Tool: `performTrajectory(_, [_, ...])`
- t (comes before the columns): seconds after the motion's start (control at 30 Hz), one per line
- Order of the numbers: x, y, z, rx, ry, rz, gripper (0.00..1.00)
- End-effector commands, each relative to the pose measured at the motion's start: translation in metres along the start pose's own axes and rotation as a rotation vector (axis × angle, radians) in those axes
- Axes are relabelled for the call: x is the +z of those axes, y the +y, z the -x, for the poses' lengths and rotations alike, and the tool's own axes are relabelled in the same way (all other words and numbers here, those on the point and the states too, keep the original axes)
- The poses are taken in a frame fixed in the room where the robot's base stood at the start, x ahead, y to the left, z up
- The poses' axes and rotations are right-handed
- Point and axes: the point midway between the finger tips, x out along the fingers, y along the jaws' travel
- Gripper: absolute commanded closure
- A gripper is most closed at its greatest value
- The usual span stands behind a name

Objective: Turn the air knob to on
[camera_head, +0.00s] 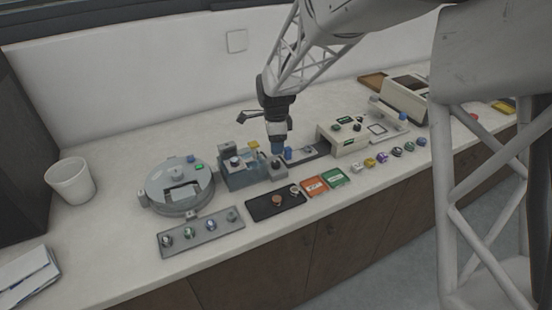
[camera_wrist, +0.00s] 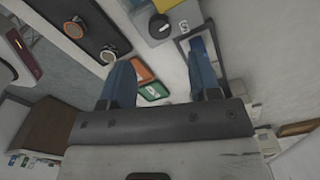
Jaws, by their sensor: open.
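A dark round knob (camera_wrist: 159,25) sits on a small grey block just beyond my fingertips in the wrist view. In the head view the small grey block (camera_head: 276,170) stands at the right end of the blue-grey press (camera_head: 238,176), below my gripper. No readable label shows which knob is the air knob, and no knob's setting can be read. My gripper (camera_head: 277,149) points down over the bench, and its two blue fingers (camera_wrist: 161,62) are apart with nothing between them. I cannot tell whether a finger touches the block.
A round grey machine (camera_head: 180,190) and a grey tray of samples (camera_head: 201,238) stand left. A black tray (camera_head: 262,208), an orange card (camera_head: 314,186) and a green card (camera_head: 336,178) lie in front. A beige machine (camera_head: 342,139) stands right.

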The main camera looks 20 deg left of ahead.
Motion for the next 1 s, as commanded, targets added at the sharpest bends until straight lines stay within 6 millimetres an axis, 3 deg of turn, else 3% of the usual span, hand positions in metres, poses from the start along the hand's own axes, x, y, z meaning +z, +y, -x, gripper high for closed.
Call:
performTrajectory(0.5, [-0.0013,-0.0007,0.0002,0.0,0.0,0.611,0.43])
performTrajectory(1.0, [-0.0015,-0.0009,-0.0001,0.0,0.0,0.697,0.43])
